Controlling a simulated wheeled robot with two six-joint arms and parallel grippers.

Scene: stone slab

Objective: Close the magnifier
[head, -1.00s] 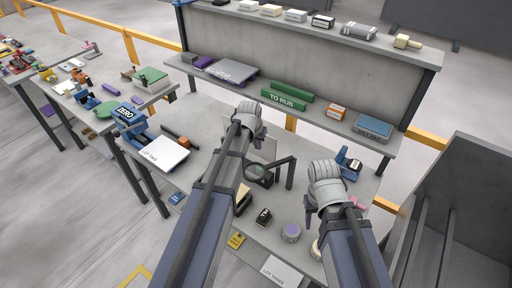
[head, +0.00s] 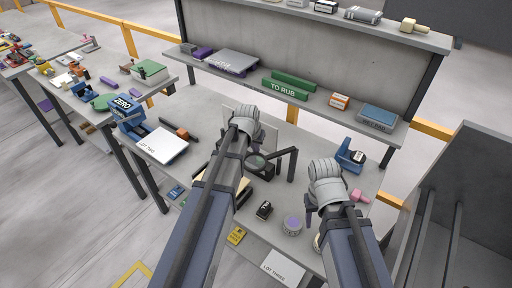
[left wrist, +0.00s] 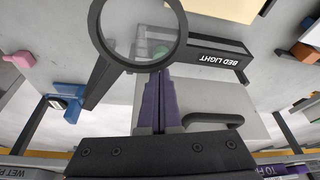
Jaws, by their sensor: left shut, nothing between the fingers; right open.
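The magnifier (head: 257,164) has a dark round lens ring and a bent black arm, and stands on the stone slab beside my left forearm. In the left wrist view the ring (left wrist: 181,40) is large, with its arm (left wrist: 101,82) running down to the left. My left gripper (left wrist: 159,76) is shut and empty, its purple fingertips close to the ring's lower edge; contact cannot be told. In the head view its fingers are hidden behind the wrist. My right gripper (head: 309,207) is open to the right of the magnifier, above the slab.
A blue holder (head: 349,157) stands at right.

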